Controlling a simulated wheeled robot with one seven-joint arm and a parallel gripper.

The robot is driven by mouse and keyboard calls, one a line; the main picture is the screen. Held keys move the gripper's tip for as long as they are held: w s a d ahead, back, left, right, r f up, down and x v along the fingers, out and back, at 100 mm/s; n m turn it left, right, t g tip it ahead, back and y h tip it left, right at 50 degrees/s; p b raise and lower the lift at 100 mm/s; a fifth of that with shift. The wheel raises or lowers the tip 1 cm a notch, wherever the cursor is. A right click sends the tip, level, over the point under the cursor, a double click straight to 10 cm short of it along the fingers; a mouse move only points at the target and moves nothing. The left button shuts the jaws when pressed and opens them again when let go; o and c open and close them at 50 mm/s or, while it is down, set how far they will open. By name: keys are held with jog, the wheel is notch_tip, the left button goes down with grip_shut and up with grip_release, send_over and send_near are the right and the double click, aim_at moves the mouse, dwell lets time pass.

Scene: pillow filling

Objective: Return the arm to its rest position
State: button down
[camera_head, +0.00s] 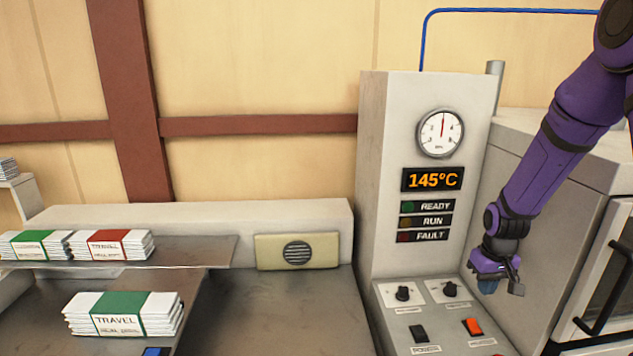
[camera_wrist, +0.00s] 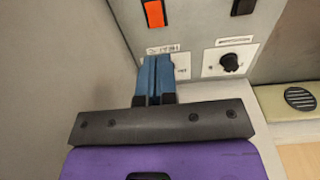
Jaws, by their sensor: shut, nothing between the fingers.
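My gripper (camera_head: 489,286) hangs at the end of my purple arm on the right side of the head view, over the right part of a grey control panel. In the wrist view my gripper (camera_wrist: 155,62) shows two blue fingers pressed together with nothing between them. The fingers partly cover a white label below the orange rocker switch (camera_wrist: 154,13). That orange switch also shows in the head view (camera_head: 472,327), in front of and below the gripper. I cannot tell whether the fingertips touch the panel.
The control cabinet (camera_head: 375,180) stands left of my arm, with a gauge (camera_head: 440,132), a 145°C display (camera_head: 432,179) and two knobs (camera_head: 403,293). An oven-like unit with a dark handle (camera_head: 608,290) is at right.

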jog(key=s+a+r+t, duration=0.1)
jog(key=s+a+r, duration=0.15)
jog(key=r, duration=0.45)
jog(key=s+a+r+t, duration=0.1)
jog(key=s+a+r, duration=0.1)
jog(key=s+r, duration=0.35)
jog(key=s+a+r, duration=0.1)
jog(key=a+r, duration=0.1)
jog(key=r, duration=0.6)
jog(key=s+a+r+t, duration=0.1)
jog(key=s+r, duration=0.3)
jog(key=s, duration=0.4)
jog(key=s+a+r+t, duration=0.1)
jog(key=s+a+r, duration=0.3)
jog(key=s, duration=0.5)
jog(key=shift+r+t, duration=0.3)
jog(key=shift+r, duration=0.15)
jog(key=shift+a, duration=0.1)
